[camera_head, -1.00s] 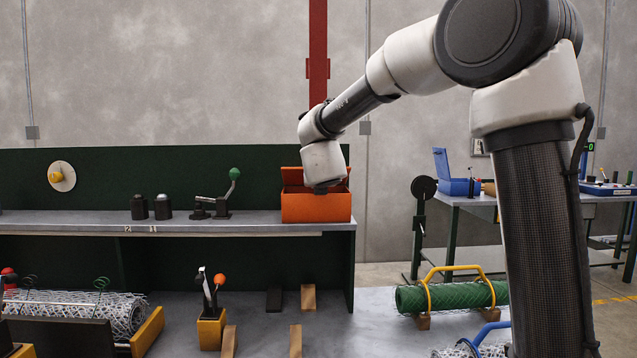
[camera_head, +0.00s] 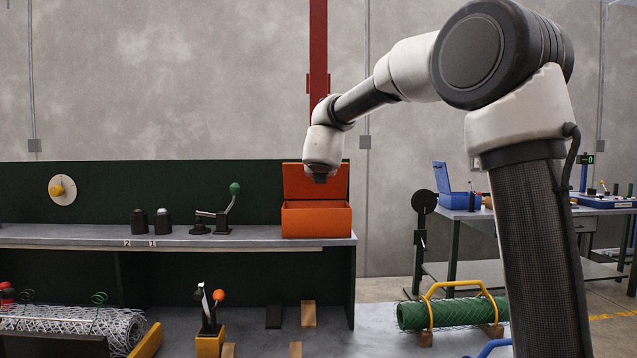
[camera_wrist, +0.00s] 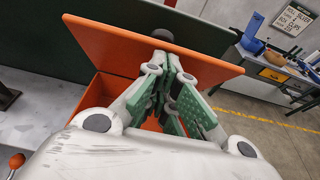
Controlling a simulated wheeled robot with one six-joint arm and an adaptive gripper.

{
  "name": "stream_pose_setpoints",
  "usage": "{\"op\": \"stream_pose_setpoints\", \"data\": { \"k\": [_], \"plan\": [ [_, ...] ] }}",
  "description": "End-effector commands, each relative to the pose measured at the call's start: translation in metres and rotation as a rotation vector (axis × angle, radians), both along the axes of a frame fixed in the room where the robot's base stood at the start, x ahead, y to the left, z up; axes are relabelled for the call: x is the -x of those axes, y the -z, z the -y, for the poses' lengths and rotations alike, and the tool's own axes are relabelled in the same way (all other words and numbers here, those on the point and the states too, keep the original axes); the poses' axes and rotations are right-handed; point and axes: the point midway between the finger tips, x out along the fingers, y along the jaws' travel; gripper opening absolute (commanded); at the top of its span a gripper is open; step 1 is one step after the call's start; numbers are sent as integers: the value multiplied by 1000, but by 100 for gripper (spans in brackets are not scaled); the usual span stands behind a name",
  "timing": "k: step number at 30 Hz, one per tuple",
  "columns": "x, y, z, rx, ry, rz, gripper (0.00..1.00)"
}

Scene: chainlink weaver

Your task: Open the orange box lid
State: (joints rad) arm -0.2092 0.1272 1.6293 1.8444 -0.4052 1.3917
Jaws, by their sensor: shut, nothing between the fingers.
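The orange box (camera_head: 316,221) stands at the right end of the grey shelf. Its lid (camera_head: 301,182) is raised and stands up at the back of the box in the head view. In the wrist view the lid (camera_wrist: 110,43) spans the picture beyond my fingers, and part of the open box (camera_wrist: 97,92) shows below it. My gripper (camera_wrist: 175,66) is shut and empty, its green-padded fingers pointing toward the lid. In the head view my gripper (camera_head: 320,178) is in front of the raised lid, above the box. Whether the fingertips touch the lid I cannot tell.
Left of the box on the shelf (camera_head: 262,239) are a lever with a green knob (camera_head: 234,188) and two dark cylinders (camera_head: 162,221). A dark green panel (camera_head: 110,195) stands behind the shelf. A green mesh roll (camera_head: 460,311) lies lower right.

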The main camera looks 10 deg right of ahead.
Motion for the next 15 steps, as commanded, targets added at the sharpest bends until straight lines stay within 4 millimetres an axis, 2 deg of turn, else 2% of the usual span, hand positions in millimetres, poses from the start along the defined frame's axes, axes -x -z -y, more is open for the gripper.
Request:
{"op": "stream_pose_setpoints", "data": {
  "k": [6, 15],
  "plan": [
    [-12, -11, 3, 0, 0, 1, 0],
    [-19, -16, 4, -1, 0, 0, 0]
  ]
}}
